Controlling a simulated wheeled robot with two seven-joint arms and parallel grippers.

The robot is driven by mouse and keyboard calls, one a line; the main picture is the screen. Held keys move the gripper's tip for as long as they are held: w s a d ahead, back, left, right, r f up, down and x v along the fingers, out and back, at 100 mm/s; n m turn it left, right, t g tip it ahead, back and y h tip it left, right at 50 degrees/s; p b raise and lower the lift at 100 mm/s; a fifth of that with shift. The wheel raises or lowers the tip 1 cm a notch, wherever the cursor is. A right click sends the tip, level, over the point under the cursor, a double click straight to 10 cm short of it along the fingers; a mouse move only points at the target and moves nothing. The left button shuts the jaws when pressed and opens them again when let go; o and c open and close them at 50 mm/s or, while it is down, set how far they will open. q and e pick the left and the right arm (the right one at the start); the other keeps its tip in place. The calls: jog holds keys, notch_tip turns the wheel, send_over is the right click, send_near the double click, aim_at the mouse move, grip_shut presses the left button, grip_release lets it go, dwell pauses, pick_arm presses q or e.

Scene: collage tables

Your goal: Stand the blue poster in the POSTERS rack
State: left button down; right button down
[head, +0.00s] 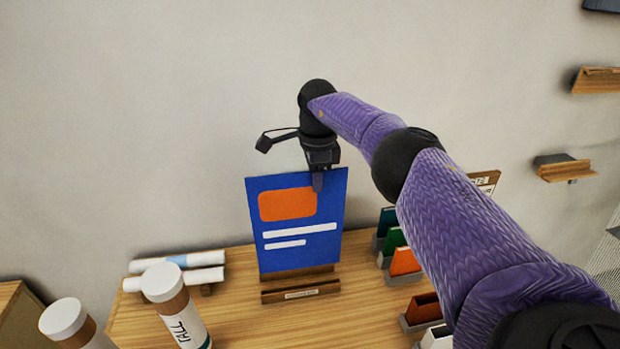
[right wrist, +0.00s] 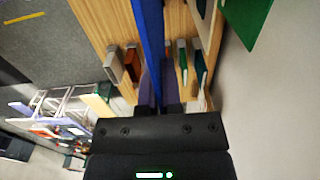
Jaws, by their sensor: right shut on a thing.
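The blue poster (head: 297,222) is a blue panel with an orange block and white lines. It stands nearly upright in the head view, slightly tilted, with its lower edge at a wooden rack (head: 300,291) that bears a small label too small to read. Whether its edge sits in the slot I cannot tell. My right gripper (head: 317,183) is shut on the poster's top edge. In the right wrist view the poster (right wrist: 148,45) shows edge-on between the fingers (right wrist: 157,92). My left gripper is not in view.
Two rolled papers (head: 180,262) lie at the table's left, by a capped tube (head: 175,300). Another capped tube (head: 68,322) stands further left. Small coloured holders (head: 405,262) are right of the poster, near my arm. Wall shelves (head: 565,168) are at right.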

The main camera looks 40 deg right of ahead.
aim_at(316, 223)
notch_tip(316, 223, down, 7)
jog(key=b, duration=0.6)
jog(key=shift+f, duration=0.2)
jog(key=shift+r, duration=0.1)
dwell(0.6)
jog(key=shift+f+b, duration=0.7)
jog(key=shift+f, duration=0.55)
jog(key=shift+f+b, duration=0.85)
jog(key=shift+f, duration=0.35)
